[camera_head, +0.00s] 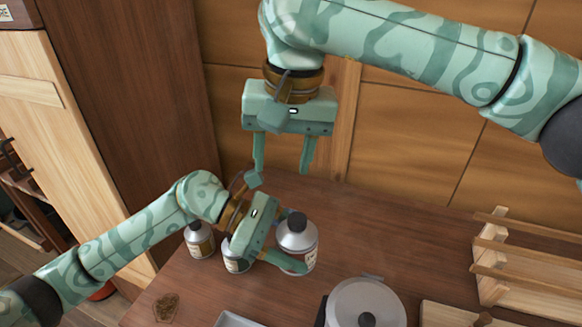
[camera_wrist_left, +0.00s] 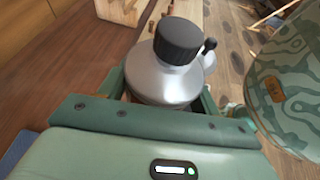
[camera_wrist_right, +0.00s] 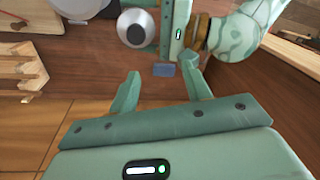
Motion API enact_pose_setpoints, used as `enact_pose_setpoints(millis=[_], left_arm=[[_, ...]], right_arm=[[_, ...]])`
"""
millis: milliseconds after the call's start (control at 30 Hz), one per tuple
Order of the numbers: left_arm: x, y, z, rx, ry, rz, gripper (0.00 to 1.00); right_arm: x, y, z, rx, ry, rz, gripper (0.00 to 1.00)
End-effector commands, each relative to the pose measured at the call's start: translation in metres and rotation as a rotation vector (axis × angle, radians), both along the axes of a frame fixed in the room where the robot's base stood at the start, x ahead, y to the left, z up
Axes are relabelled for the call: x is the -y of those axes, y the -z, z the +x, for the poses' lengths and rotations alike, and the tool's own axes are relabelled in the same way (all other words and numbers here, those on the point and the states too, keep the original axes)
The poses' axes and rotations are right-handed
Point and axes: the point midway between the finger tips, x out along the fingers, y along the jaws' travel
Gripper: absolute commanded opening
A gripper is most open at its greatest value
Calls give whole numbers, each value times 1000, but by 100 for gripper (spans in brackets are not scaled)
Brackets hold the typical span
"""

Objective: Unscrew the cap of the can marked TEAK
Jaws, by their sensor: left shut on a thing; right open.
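A silver can (camera_head: 301,250) with a ribbed black cap (camera_head: 296,221) stands upright on the brown table. Its label faces partly away and I cannot read it. My left gripper (camera_head: 287,240) is shut on this can's body from the side, below the cap. In the left wrist view the can (camera_wrist_left: 160,82) sits between the fingers, with its cap (camera_wrist_left: 179,40) on top and clear of them. My right gripper (camera_head: 282,168) is open and empty, above and behind the can, fingers pointing down. The right wrist view shows the cap (camera_wrist_right: 136,34) beyond the fingers.
Two more bottles or cans, one (camera_head: 200,241) at the left and one (camera_head: 236,262) partly hidden behind my left gripper, stand nearby. A pale round lidded vessel (camera_head: 367,300) is in front right. A wooden rack (camera_head: 492,262) stands farther right. Table between can and rack is clear.

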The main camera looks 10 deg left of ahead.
Motion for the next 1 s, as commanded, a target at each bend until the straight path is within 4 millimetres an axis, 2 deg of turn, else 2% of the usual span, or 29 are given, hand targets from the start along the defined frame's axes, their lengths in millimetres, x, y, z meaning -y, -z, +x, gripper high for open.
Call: enact_pose_setpoints(millis=[100, 267, 500, 700, 1000], left_arm=[[0, -1, 0, 1, 0, -1, 0], [0, -1, 0, 1, 0, -1, 0], [0, -1, 0, 1, 0, -1, 0], [0, -1, 0, 1, 0, -1, 0], [0, -1, 0, 1, 0, -1, 0]], right_arm=[[10, 6, -13, -43, -10, -93, 48], [16, 19, -19, -72, -12, -134, 48], [15, 60, -20, -76, -14, -130, 48], [15, 84, -19, -72, -11, -129, 48], [15, 89, -19, -69, -11, -128, 48]])
